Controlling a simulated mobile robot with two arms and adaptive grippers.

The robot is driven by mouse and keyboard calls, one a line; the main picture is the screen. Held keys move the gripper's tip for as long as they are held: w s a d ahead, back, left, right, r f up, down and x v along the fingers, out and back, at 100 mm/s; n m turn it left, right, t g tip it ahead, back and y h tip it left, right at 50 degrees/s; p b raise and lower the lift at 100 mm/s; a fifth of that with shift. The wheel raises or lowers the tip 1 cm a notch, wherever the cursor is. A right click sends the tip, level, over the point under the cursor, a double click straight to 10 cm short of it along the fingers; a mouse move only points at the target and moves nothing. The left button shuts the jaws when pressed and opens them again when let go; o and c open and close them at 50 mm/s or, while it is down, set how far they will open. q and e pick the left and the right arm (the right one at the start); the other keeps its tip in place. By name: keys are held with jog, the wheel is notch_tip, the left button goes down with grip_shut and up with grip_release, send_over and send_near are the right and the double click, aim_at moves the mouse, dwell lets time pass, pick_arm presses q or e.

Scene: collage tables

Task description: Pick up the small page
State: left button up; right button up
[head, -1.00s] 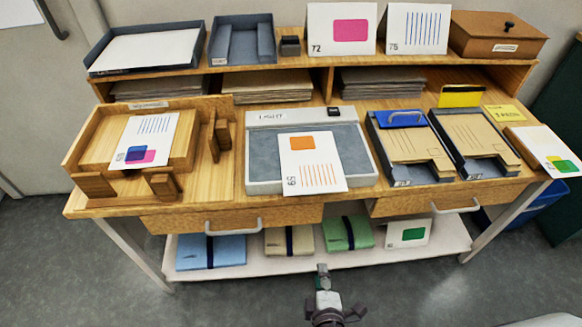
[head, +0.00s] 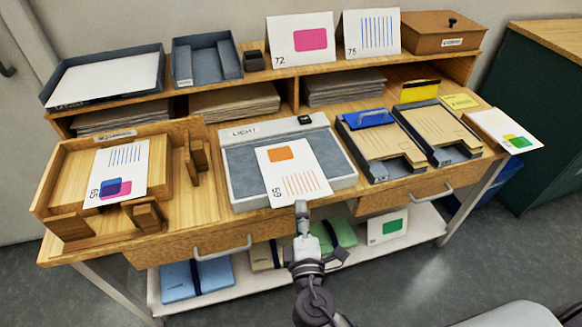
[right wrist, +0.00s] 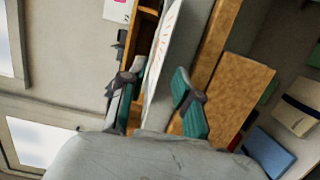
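A white page numbered 59 (head: 291,172), with an orange square and orange stripes, lies tilted on the grey light box (head: 239,203) and overhangs its front edge. My right gripper (head: 301,207) is at the page's front edge. In the right wrist view, its two teal-padded fingers (right wrist: 157,103) stand apart, with the white page (right wrist: 163,70) edge-on between them, and neither finger visibly presses on it. Another page, 65 (head: 119,170), with overlapping blue and pink squares, lies in the wooden tray (head: 60,190). My left gripper is not in view.
Pages 72 (head: 290,55) and 75 (head: 372,45) stand on the upper shelf. Two dark trays with tan envelopes (head: 385,142) are right of the light box. Another page (head: 505,128) overhangs the right end. A drawer handle (head: 222,250) sticks out below.

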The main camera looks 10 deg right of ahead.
aim_at(299, 198)
jog(key=w, duration=0.1)
jog(key=w+p, duration=0.1)
jog(key=w, duration=0.3)
jog(key=shift+d+f, duration=0.1)
jog(key=shift+d, duration=0.3)
jog(key=shift+s, duration=0.1)
grip_shut()
